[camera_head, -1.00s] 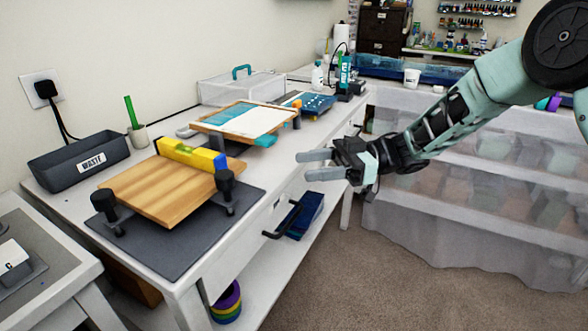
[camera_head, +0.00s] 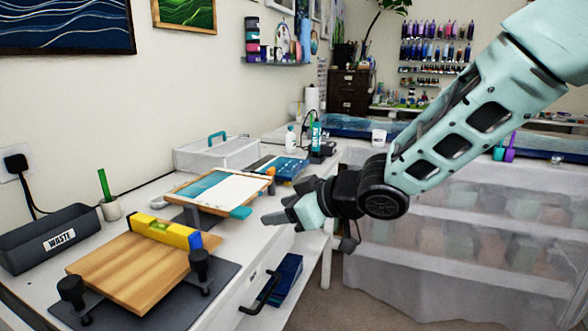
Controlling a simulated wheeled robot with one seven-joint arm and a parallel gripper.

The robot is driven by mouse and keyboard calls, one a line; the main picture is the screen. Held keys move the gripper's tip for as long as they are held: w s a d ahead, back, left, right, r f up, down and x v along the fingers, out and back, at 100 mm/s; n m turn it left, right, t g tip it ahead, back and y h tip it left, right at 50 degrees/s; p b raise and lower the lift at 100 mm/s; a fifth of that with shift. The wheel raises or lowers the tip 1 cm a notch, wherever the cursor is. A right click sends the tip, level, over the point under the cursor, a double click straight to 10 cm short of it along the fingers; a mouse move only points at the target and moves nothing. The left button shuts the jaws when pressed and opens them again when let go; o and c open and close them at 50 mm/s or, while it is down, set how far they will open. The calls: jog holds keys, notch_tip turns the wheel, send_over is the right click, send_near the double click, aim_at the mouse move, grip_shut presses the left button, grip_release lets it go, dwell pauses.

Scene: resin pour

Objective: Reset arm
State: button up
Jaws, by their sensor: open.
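My gripper (camera_head: 268,208) is at the middle of the head view, above the front edge of the white workbench (camera_head: 255,244). It points left and is open, with nothing between its fingers. The arm reaches in from the upper right. The tip is close to the right side of a board with blue and white resin (camera_head: 212,190), but I cannot tell the exact gap. A wooden board (camera_head: 130,270) rests on black supports nearer to me, with a yellow and blue level (camera_head: 165,230) lying across it.
A grey waste bin (camera_head: 50,240) and a cup with a green stick (camera_head: 110,209) stand by the wall. A clear box with a teal handle (camera_head: 216,152) is further back. An open-fronted shelf with a blue tray (camera_head: 285,280) is below the bench. Plastic-covered shelving (camera_head: 450,240) stands at right.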

jog(key=s+d+f+m+g+h+p, duration=0.1)
jog(key=s+d, duration=0.4)
jog(key=s, duration=0.5)
jog(key=s+d+f+m+g+h+p, duration=0.1)
jog(key=s+d+h, duration=0.4)
jog(key=s, duration=0.5)
jog(key=s+d+f+m+g+h, duration=0.1)
jog(key=s+d+m+g+h, duration=0.2)
jog(key=s, duration=0.7)
jog(key=d+g, duration=0.2)
jog(key=d, duration=0.1)
jog(key=shift+d+h+p, duration=0.15)
jog(key=shift+h+p, duration=0.25)
